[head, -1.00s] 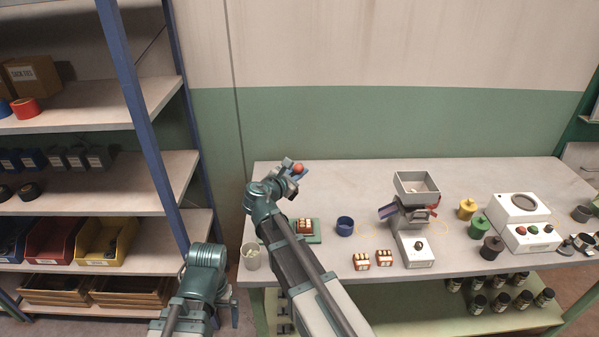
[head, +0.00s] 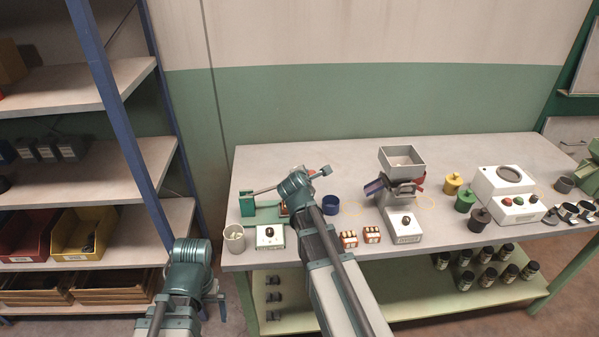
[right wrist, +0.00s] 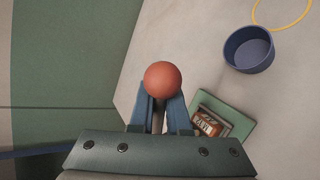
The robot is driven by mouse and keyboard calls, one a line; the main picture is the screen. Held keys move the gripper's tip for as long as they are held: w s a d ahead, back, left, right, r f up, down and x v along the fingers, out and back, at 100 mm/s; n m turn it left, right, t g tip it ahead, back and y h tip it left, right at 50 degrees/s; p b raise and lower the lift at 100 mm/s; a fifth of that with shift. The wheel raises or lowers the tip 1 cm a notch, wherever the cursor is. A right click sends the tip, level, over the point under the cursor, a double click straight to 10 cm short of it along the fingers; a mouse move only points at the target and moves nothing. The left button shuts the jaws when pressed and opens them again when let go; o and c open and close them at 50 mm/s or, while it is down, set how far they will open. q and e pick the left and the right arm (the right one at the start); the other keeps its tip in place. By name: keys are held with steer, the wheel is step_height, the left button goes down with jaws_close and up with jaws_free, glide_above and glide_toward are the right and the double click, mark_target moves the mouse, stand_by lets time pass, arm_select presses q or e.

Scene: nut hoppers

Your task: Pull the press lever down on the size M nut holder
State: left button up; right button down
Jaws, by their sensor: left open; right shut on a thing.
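The press has a green post (head: 247,206) on a flat green base at the bench's left end. Its thin metal lever (head: 264,189) runs right from the post, tilted slightly up, and passes behind my right wrist. A red ball knob (right wrist: 162,79) shows in the right wrist view, with the blue fingers of my right gripper (right wrist: 162,100) shut on it. A small red-brown nut holder (right wrist: 207,122) sits on the green base (right wrist: 238,123); I cannot read its size. In the head view my right fingers are hidden by the wrist. My left gripper (head: 219,298) is open and empty, left of the bench.
A blue bowl (head: 331,203) stands right of the press. A white cup (head: 234,238) and a switch box (head: 270,237) stand in front. Two more nut holders (head: 349,239) and a grey hopper (head: 402,160) are farther right. Shelving (head: 120,150) is left.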

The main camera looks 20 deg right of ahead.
steer(key=shift+m+y, duration=0.3)
steer(key=shift+y, duration=0.1)
steer(key=f+b, duration=0.2)
steer(key=f, duration=0.1)
steer(key=f+b, duration=0.1)
steer(key=shift+s+d+f, duration=0.1)
steer(key=shift+d+f, duration=0.15)
steer(key=shift+f+b, duration=1.15)
steer(key=shift+b, duration=0.1)
steer(key=shift+s+a+f, duration=0.1)
steer(key=c, duration=0.9)
jaws_free()
steer(key=shift+a+f, duration=0.1)
